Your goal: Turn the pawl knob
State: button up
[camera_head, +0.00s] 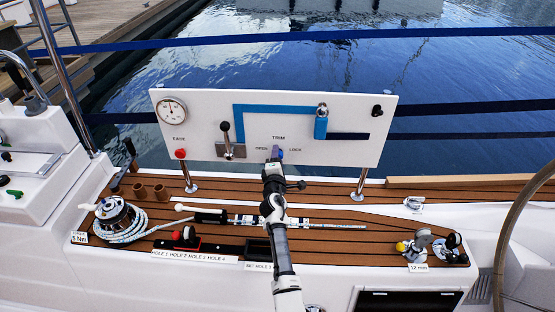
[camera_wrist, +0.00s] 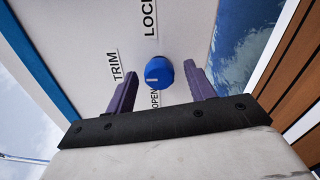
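The pawl knob (camera_wrist: 159,71) is a round blue knob on the white panel. A white mark on it faces the OPEN label in the wrist view. LOCK and TRIM labels are printed near it. My gripper (camera_wrist: 161,76) is open, with its two purple fingers pointing at the panel. The knob shows between the fingertips, with a gap on each side; I cannot tell how far the tips reach along it. In the head view my gripper (camera_head: 275,152) is up against the panel's lower middle and hides part of the knob (camera_head: 281,154).
A winch (camera_head: 113,216) with rope stands on the teak deck. Water lies behind.

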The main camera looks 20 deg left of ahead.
jog(key=p+v, duration=0.2)
jog(key=v, duration=1.2)
jog(key=shift+w+r, duration=0.1)
jog(key=shift+w, duration=0.05)
